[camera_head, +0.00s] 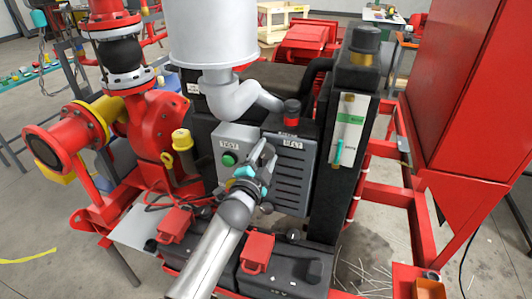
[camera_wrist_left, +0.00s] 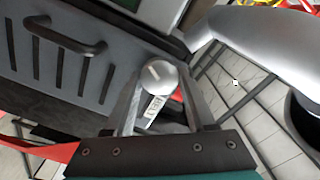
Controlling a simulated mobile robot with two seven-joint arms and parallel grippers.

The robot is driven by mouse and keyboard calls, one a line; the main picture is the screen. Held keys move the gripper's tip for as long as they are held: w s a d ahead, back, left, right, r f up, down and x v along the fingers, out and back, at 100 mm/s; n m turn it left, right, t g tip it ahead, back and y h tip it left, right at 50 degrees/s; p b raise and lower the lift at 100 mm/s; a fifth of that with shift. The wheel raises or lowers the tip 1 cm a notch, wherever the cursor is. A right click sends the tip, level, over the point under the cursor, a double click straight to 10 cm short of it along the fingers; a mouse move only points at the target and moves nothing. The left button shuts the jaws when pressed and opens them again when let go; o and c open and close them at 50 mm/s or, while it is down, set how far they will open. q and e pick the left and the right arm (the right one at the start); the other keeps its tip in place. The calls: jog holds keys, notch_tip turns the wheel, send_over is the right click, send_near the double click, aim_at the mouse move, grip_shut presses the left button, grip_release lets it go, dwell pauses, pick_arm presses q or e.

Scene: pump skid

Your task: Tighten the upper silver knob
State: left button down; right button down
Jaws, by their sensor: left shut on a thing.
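The silver knob (camera_wrist_left: 158,77) shows in the left wrist view as a round, shiny cap with a pale mark on its face, and a small printed white tag (camera_wrist_left: 154,108) lies just below it. My left gripper (camera_wrist_left: 160,98) has one finger on each side of the knob and is shut on it. In the head view my left gripper (camera_head: 265,156) reaches the front of the grey control box (camera_head: 292,172), and its fingers hide the knob there. Whether this is the upper knob cannot be told for sure. My right gripper is not in view.
Black batteries with red caps (camera_head: 257,252) sit below. A dark handle (camera_wrist_left: 65,36) is near the gripper. A red cabinet (camera_head: 465,90) stands right.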

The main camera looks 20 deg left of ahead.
pick_arm(q)
jog(key=n+p, duration=0.1)
jog(key=n, duration=0.3)
jog(key=shift+n, duration=0.4)
dwell(0.4)
jog(key=shift+c, duration=1.1)
grip_release()
jog(key=shift+s, duration=0.1)
jog(key=s, duration=1.5)
jog(key=shift+a, duration=0.35)
